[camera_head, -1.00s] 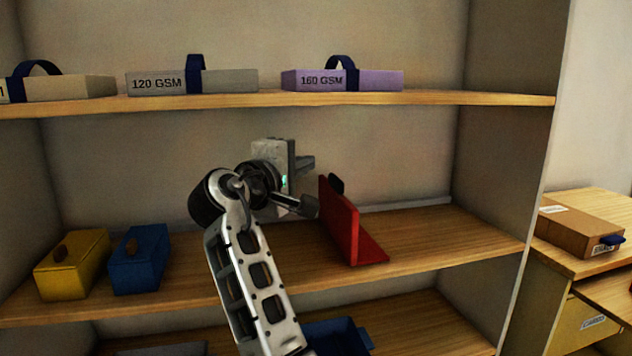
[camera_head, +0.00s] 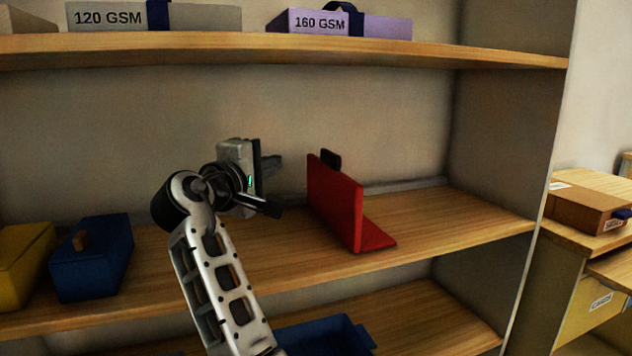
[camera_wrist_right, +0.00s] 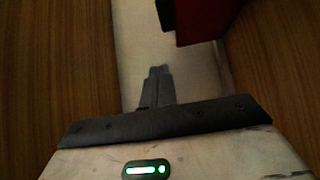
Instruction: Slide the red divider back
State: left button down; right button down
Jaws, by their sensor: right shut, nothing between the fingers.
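The red divider (camera_head: 335,203) stands upright on the middle shelf, with its flat foot toward the right. A black block (camera_head: 331,159) sits at its far top edge. My right gripper (camera_head: 278,161) is shut and empty, in the air to the left of the divider, apart from it. In the right wrist view the shut fingers (camera_wrist_right: 158,72) point toward the pale back wall. The divider (camera_wrist_right: 203,20) shows there at the top right, cut off by the frame. My left gripper is not in view.
On the middle shelf (camera_head: 440,225), a blue box (camera_head: 92,262) and a yellow box (camera_head: 22,265) stand at the left. The upper shelf (camera_head: 230,50) carries labelled paper packs above. A blue tray (camera_head: 325,338) is below. The shelf right of the divider is clear.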

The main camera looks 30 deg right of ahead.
jog(key=f, duration=0.2)
send_near(325, 156)
jog(key=w+a+x, duration=0.1)
jog(key=x, duration=0.4)
jog(key=shift+s+d+b, duration=0.2)
jog(key=shift+d+b, duration=0.25)
jog(key=shift+d, duration=0.35)
